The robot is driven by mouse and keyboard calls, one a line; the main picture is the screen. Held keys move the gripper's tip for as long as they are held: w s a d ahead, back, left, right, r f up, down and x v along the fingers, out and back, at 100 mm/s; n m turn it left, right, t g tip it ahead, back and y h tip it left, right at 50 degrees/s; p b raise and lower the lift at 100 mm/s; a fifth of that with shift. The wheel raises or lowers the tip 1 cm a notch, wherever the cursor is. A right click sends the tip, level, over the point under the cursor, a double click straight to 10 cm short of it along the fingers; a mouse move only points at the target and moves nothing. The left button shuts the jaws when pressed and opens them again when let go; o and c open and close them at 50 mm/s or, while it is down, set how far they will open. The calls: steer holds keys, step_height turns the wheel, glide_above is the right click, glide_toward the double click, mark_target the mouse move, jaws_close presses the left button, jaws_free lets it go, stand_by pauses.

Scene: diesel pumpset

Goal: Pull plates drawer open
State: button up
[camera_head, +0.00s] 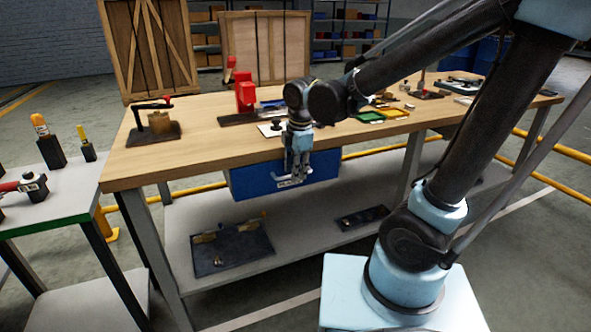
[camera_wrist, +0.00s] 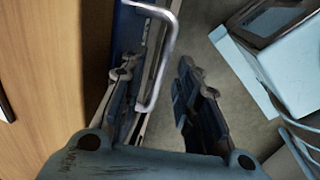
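The plates drawer (camera_head: 250,182) is a blue box front hung under the wooden bench top, with a small, partly covered label. In the wrist view its blue front (camera_wrist: 126,35) runs along the bench edge. Its silver bar handle (camera_wrist: 169,50) stands out from the front. My gripper (camera_head: 294,174) is in front of the drawer, pointing down at the handle. In the wrist view my gripper (camera_wrist: 157,86) has its fingers apart, one on each side of the handle's near end. I cannot tell whether either finger touches the handle or drawer.
The workbench (camera_head: 165,168) carries a red tool (camera_head: 245,92), a clamp-like fixture (camera_head: 155,125) and several trays. A lower shelf (camera_head: 300,215) holds a dark tray (camera_head: 232,247). A side table (camera_head: 60,200) stands left. The floor before the drawer is open.

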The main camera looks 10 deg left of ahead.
steer(key=shift+f, duration=0.15)
jaws_close()
